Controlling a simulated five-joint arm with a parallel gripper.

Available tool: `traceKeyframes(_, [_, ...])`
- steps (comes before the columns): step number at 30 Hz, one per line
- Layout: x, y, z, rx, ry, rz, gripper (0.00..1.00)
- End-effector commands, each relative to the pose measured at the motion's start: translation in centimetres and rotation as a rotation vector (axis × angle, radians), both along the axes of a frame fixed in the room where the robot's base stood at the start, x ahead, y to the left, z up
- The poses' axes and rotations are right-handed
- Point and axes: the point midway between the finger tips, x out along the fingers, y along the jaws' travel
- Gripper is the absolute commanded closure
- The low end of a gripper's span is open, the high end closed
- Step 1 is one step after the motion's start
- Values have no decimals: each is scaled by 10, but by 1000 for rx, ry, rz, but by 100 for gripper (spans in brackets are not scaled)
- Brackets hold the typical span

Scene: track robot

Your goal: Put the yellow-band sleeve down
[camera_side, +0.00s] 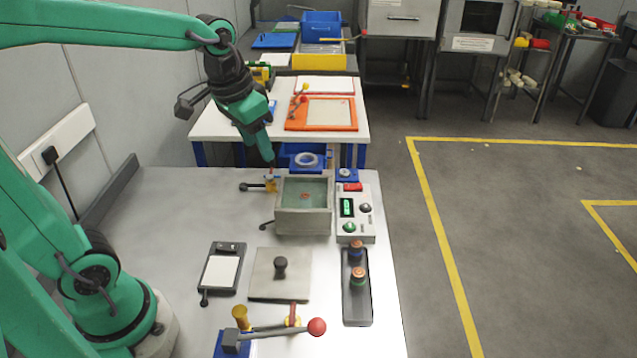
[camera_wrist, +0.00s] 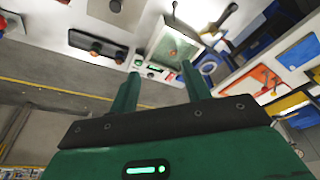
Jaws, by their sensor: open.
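My gripper (camera_side: 272,163) points down behind the left rear corner of the grey open-topped tank (camera_side: 303,222). In the wrist view its two green fingers (camera_wrist: 160,85) stand apart with nothing seen between them. A small reddish ring-like thing (camera_side: 305,196) shows inside the tank. I cannot pick out a yellow band on any sleeve for certain.
A control box (camera_side: 355,228) with a green display stands right of the tank. A grey lid (camera_side: 280,280) with a black knob lies in front, beside a clipboard-like pad (camera_side: 222,270). A red-knobbed lever (camera_side: 316,327) is at the front. The left of the table is clear.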

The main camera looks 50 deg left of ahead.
Motion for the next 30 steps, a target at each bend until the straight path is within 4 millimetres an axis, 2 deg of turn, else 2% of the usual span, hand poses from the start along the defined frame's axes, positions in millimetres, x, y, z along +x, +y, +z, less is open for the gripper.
traceKeyframes(6, [-41,-5,7,-9,-85,20,52])
traceKeyframes(15, [-88,-10,2,-25,-185,45,52])
traceKeyframes(21, [-101,-12,-2,-31,-218,54,52])
traceKeyframes(30, [-103,-12,-3,-33,-222,55,52])
